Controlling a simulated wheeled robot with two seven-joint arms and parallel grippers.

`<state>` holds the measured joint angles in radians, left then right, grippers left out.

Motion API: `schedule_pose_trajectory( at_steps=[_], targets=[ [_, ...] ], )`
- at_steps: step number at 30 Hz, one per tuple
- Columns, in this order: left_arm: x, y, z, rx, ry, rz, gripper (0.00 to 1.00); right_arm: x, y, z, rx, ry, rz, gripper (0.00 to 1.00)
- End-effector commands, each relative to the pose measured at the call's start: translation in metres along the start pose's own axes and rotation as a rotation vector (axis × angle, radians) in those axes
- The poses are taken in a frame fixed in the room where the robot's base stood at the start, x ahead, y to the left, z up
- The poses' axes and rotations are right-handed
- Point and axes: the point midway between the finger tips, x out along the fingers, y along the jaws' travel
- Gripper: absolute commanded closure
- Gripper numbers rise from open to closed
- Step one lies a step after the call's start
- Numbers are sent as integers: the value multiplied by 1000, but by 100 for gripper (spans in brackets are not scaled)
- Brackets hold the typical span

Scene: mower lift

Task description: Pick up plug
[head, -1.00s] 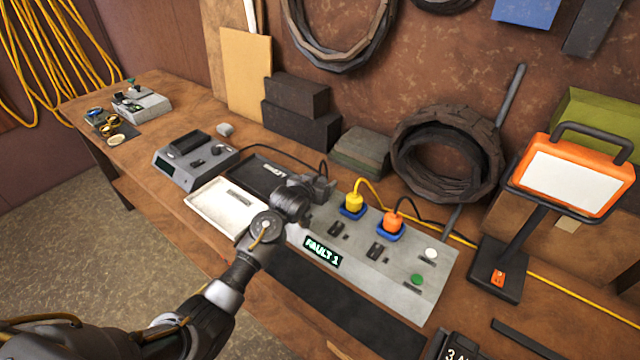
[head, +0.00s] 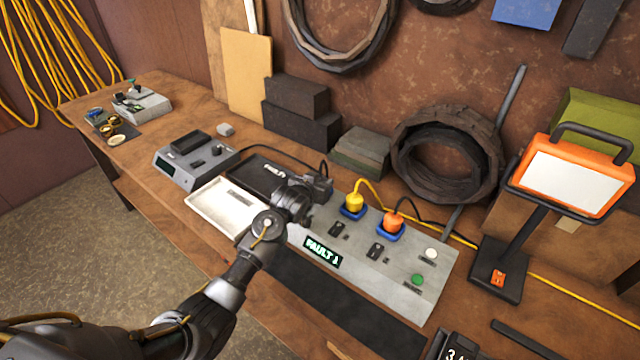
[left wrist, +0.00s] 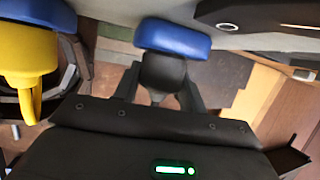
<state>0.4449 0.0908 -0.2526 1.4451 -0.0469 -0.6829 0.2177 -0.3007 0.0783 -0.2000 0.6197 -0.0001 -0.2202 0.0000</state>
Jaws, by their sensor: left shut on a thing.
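The black plug (left wrist: 163,75) shows in the left wrist view, end-on against a blue socket (left wrist: 173,38). My left gripper (left wrist: 160,97) has its dark fingers on both sides of the plug and is shut on it. In the head view my left gripper (head: 321,188) is at the left end of the grey socket box (head: 400,272). There it hides most of the plug and its socket. A black cable runs up behind the gripper. My right gripper is not in view.
A yellow plug (head: 354,202) and an orange plug (head: 393,221) sit in blue sockets to the right. The box display reads "FAULT 1". A white tray (head: 214,211) and a black tray (head: 262,175) lie to the left. A work lamp (head: 566,176) stands at right.

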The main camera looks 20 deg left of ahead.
Motion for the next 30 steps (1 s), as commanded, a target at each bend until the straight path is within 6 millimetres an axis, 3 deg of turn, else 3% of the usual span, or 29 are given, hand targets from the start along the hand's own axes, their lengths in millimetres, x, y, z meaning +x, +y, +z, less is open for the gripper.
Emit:
schedule_pose_trajectory(
  at_steps=[8,16,24,30],
  targets=[
    [-10,0,-26,-1,8,0,83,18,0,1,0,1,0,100],
    [-79,8,-63,-1,9,1,83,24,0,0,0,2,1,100],
    [-145,18,-67,-3,4,1,83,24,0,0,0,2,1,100],
    [-170,22,-68,-3,2,1,83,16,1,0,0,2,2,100]
  ],
)
